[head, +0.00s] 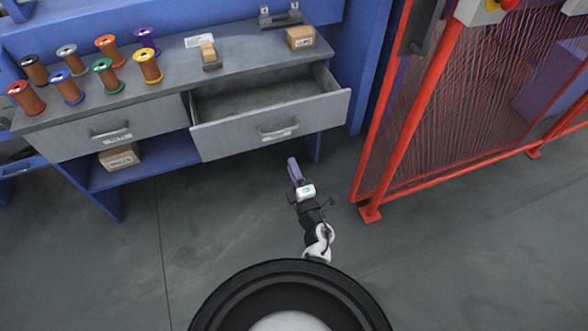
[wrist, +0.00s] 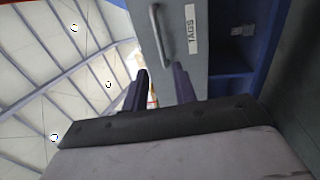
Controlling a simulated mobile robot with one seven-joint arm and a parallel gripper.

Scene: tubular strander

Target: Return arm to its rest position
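My gripper (head: 293,168) is in front of the workbench, just below the open drawer (head: 270,102) in the head view, and apart from its handle. In the wrist view my gripper (wrist: 162,82) shows two dark purple fingers with a clear gap between them. Nothing is held between them. My arm reaches forward from my base, low in the head view. A grey drawer front (wrist: 180,40) with a handle and a tag label shows beyond the fingers in the wrist view.
The grey bench top (head: 180,72) carries several coloured wire spools, a small wooden block (head: 208,51) on a dark base and a cardboard box (head: 300,37). The left drawer (head: 105,133) is shut. A red mesh guard (head: 410,120) stands to the right. The floor (head: 130,260) is clear.

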